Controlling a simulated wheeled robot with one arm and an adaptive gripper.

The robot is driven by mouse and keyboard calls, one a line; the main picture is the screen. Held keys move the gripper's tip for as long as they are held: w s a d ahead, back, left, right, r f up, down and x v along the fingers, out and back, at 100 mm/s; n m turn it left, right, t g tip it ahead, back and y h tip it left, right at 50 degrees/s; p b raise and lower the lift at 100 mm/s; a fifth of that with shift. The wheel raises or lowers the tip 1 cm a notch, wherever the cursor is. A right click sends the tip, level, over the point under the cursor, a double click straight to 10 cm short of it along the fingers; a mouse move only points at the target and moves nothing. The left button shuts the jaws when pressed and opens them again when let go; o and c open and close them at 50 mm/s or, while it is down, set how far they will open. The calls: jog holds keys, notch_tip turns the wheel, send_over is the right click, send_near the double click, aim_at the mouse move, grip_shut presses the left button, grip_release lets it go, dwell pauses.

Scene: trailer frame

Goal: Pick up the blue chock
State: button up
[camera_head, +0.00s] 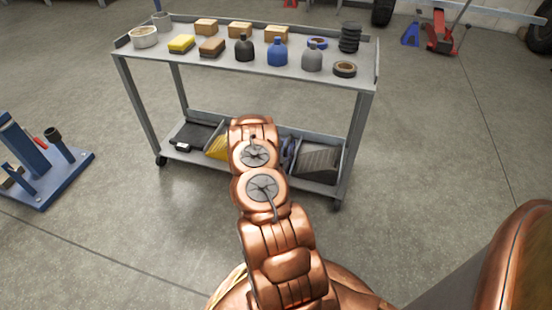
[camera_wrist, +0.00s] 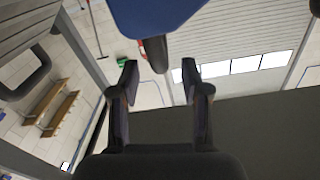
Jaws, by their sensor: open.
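I cannot clearly make out a blue chock. On the cart's lower shelf, a small dark bluish shape (camera_head: 289,152) shows just right of my arm, mostly hidden; I cannot tell what it is. In the wrist view, a large blue surface (camera_wrist: 165,14) with a dark rounded piece (camera_wrist: 155,54) below it crosses the top edge, only partly in frame. My gripper (camera_wrist: 157,78) is open, with nothing between its fingers. The blue surface lies beyond the fingertips. In the head view my arm reaches toward the lower shelf and hides the gripper.
The grey cart (camera_head: 217,63) carries boxes, bottles, tape rolls and a yellow sponge (camera_head: 181,44) on top. Its lower shelf holds a yellow piece (camera_head: 217,148) and a grey ribbed bin (camera_head: 318,160). A blue stand (camera_head: 38,160) is at left. The floor around is open.

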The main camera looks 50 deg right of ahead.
jog(key=b+x, duration=0.2)
jog(key=x, duration=0.1)
jog(key=b+x, duration=0.1)
jog(key=x, duration=0.1)
jog(key=shift+w+f, duration=0.1)
jog(key=shift+f, duration=0.3)
jog(key=shift+w+d, duration=0.1)
jog(key=shift+d, duration=0.15)
jog(key=shift+r, duration=0.1)
grip_shut()
